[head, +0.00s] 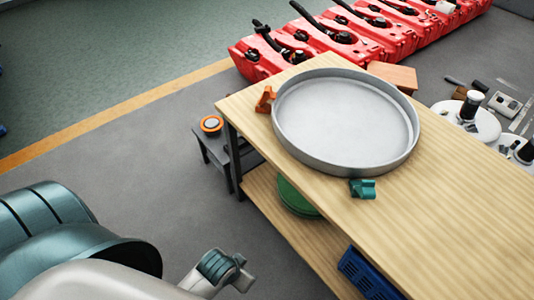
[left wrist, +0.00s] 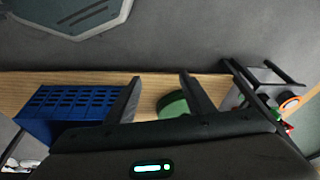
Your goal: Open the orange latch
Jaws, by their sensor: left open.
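The orange latch (head: 265,98) is a small clip at the left rim of a large round grey metal pan (head: 345,160) on a wooden table. A similar teal latch (head: 362,188) is at the pan's near rim. Whether either latch is open or closed is too small to tell. My left arm enters the head view at lower left, away from the table. In the left wrist view my left gripper (left wrist: 160,77) is open, with nothing between its fingers. The orange latch does not show clearly there. My right gripper is not in view.
The wooden table (head: 460,210) has a lower shelf with a green round object (head: 297,198) and a blue crate (head: 366,275). A grey stool (head: 215,148) with an orange-ringed disc (head: 211,125) stands left of the table. Red machines (head: 340,35) line the back. Floor at left is clear.

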